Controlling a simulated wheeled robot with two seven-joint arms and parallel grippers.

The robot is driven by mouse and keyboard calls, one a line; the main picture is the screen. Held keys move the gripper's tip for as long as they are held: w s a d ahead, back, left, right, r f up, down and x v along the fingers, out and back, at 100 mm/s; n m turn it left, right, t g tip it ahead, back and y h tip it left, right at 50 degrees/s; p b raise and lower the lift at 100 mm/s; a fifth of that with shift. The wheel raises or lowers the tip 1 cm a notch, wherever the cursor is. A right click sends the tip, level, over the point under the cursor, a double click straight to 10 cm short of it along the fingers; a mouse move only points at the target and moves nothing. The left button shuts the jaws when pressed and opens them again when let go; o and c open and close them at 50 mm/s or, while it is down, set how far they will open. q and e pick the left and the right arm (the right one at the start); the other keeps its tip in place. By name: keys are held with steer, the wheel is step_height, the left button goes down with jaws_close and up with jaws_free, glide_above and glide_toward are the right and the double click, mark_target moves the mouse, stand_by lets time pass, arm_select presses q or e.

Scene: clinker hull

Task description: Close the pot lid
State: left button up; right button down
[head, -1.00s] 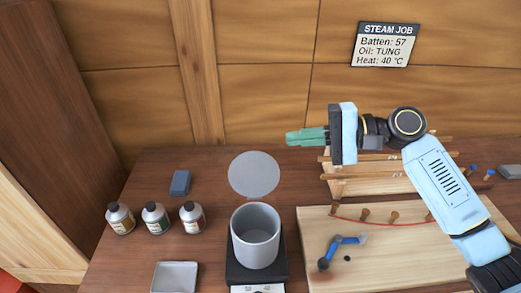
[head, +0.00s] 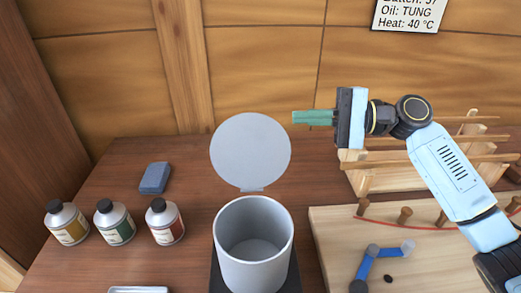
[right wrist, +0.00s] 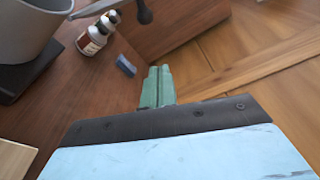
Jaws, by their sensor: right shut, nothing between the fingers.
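A grey cylindrical pot (head: 254,262) stands open on a dark base (head: 222,275) in the head view. Its round grey lid (head: 250,150) stands raised at the pot's back rim, joined there by a small tab. The pot also shows at the upper left of the right wrist view (right wrist: 22,32). My right gripper (head: 294,118) has green fingers, shut and empty, pointing left. In the head view its tips appear just right of the lid's upper edge; I see a gap between them. The fingers also show in the right wrist view (right wrist: 160,70). My left gripper is not in view.
Three bottles (head: 114,222) stand left of the pot, with a blue block (head: 155,178) behind them. A wooden board (head: 335,240) with pegs and a blue jointed tool (head: 380,255) lies right. A wooden rack (head: 360,180) stands behind it.

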mark_target(261, 126)
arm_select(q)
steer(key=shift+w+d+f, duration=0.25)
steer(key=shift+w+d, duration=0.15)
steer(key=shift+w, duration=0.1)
arm_select(e)
steer(key=a, duration=0.3)
steer(key=s+a, duration=0.1)
steer(key=a, duration=0.2)
steer(key=s+a, duration=0.1)
steer(key=a, duration=0.2)
steer(key=shift+s+a+f, duration=0.1)
steer(key=shift+f, duration=0.1)
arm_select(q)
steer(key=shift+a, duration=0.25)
